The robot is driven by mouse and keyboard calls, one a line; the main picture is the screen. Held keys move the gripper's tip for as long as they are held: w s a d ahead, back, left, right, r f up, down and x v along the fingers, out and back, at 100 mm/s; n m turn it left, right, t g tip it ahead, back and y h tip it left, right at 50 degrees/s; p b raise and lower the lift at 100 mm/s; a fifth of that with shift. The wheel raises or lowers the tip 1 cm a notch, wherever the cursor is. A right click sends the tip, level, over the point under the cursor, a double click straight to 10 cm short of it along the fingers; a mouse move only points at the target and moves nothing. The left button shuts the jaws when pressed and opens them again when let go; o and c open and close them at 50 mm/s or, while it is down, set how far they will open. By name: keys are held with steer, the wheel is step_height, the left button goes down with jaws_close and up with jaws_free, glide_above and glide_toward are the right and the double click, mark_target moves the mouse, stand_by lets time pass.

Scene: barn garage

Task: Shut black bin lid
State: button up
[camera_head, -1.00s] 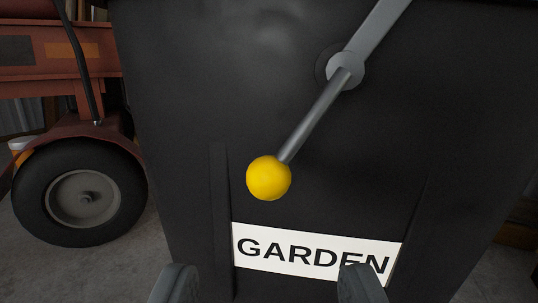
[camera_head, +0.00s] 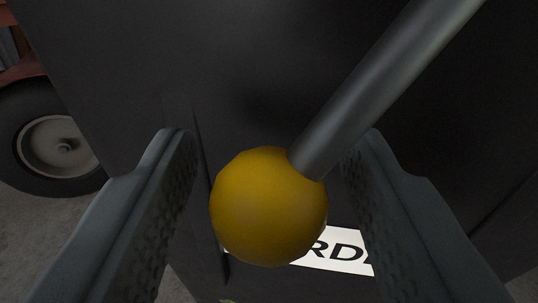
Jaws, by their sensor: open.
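The black bin (camera_head: 110,70) fills most of the view, its front face towards me. A grey metal lever (camera_head: 385,85) runs from the upper right down to a yellow ball knob (camera_head: 262,210) at its lower end. My gripper (camera_head: 268,150) is open, with one dark finger on each side of the knob. The knob lies between the fingers, with a gap showing on the left; on the right the lever and finger overlap in the view, so contact there cannot be told. The bin's lid is out of view.
A white label (camera_head: 340,252) on the bin's front is partly hidden behind the knob and right finger. A wheel (camera_head: 60,147) of a red vehicle stands at the left, on a grey floor (camera_head: 50,225).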

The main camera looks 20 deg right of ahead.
jaws_close()
steer(key=shift+s+d+f+n, duration=0.15)
steer(key=shift+d+n, duration=0.1)
steer(key=shift+n, duration=0.15)
